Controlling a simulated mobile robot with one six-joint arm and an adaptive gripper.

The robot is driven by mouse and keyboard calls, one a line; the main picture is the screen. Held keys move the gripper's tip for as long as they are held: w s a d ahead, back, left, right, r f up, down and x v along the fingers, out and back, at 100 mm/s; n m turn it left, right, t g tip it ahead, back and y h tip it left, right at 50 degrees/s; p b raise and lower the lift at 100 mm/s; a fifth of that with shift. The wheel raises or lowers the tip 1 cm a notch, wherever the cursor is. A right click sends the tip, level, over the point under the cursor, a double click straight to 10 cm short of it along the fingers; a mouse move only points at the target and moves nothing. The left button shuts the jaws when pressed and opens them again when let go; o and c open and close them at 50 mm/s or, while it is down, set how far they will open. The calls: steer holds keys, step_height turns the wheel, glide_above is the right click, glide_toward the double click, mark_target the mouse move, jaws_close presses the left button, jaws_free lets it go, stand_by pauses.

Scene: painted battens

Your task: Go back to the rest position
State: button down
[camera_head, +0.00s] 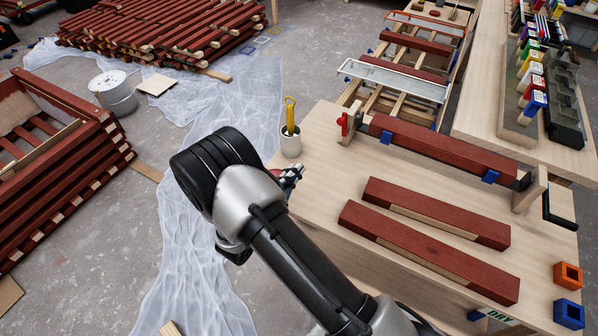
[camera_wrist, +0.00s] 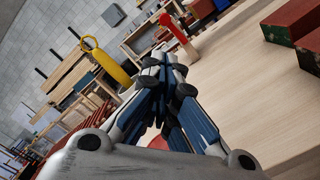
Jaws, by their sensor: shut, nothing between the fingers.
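My gripper (camera_head: 291,176) is at the left edge of the workbench, mostly hidden behind my own arm in the head view. In the wrist view my gripper (camera_wrist: 166,65) has its fingers together with nothing seen between them. The bench (camera_head: 310,135) carries two red painted battens (camera_head: 436,212) (camera_head: 428,252) lying side by side, each with a bare wood strip. Another red batten (camera_head: 445,148) lies in a holder with a red-handled clamp (camera_head: 343,124). A white cup (camera_head: 290,145) holding a yellow-handled tool (camera_head: 290,112) stands just beyond my gripper.
Orange (camera_head: 568,275) and blue (camera_head: 569,313) square blocks sit at the bench's right corner. A rack with more battens (camera_head: 416,42) stands behind. Stacked red battens (camera_head: 160,35), a crate-like stack (camera_head: 60,170) and a paint bucket (camera_head: 113,92) stand left. Plastic sheeting (camera_head: 190,95) covers the floor.

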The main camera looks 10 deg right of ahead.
stand_by(0.6)
steer(key=s+d+r+m+g+h, duration=0.1)
steer(key=s+d+r+m+g, duration=0.35)
steer(key=d+r, duration=0.25)
steer(key=s+d+r+m+g+h, duration=0.1)
steer(key=s+d+r+m+g, duration=0.3)
steer(key=d+r+g, duration=0.25)
steer(key=s+d+r+m+g+y, duration=0.1)
steer(key=s+r+m+g+y, duration=0.15)
steer(key=s, duration=0.35)
steer(key=s+d+r+m+g+y, duration=0.1)
steer(key=s+r+m+y, duration=0.15)
steer(key=s, duration=0.35)
steer(key=s+a+r+m+t+y, duration=0.4)
steer(key=s+a+t+y, duration=0.1)
steer(key=s+a+y, duration=0.3)
steer(key=shift+s+a+r+y, duration=0.4)
steer(key=shift+s+y, duration=0.2)
steer(key=shift+s, duration=0.15)
